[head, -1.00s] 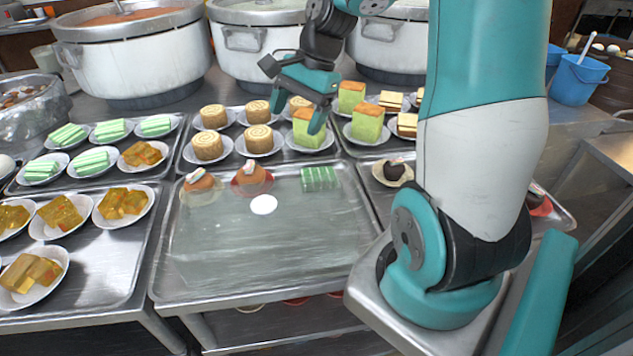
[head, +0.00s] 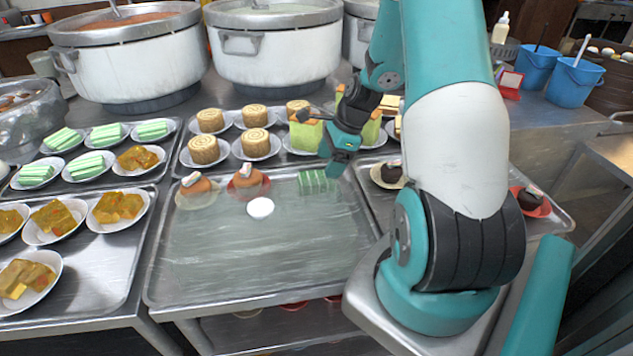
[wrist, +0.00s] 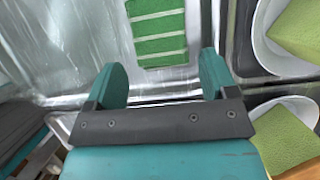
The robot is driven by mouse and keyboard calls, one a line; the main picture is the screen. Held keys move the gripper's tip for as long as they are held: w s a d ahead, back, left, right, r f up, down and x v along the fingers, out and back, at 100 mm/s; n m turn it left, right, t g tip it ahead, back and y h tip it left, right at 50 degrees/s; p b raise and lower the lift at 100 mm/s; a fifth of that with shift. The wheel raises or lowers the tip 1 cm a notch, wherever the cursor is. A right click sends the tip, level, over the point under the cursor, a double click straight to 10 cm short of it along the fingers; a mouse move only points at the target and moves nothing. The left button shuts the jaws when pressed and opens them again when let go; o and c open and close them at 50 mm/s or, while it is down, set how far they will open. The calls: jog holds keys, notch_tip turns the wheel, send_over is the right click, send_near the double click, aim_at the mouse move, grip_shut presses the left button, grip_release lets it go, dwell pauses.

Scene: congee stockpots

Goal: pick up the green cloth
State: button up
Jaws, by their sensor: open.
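The green cloth (head: 313,182) is a small green piece with pale stripes. It lies flat near the back right of the middle metal tray (head: 255,255) in the head view. In the wrist view the cloth (wrist: 157,33) shows at the top centre, beyond the fingertips and apart from them. My gripper (head: 340,160) hangs above the tray's back right corner, close to the cloth. In the wrist view its two teal fingers (wrist: 163,82) are spread with nothing between them.
Plates of green cake (head: 307,135) stand close behind and beside my gripper. Two small plates with orange cakes (head: 196,184) and a white disc (head: 260,207) are left of the cloth. The tray's front is clear. Large stockpots (head: 275,50) stand behind.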

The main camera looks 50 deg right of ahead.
jog(key=x, duration=0.5)
jog(key=shift+w+a+f, duration=0.2)
jog(key=shift+w+a, duration=0.05)
jog(key=shift+a, duration=0.05)
jog(key=shift+c, duration=0.4)
jog(key=c, duration=0.6)
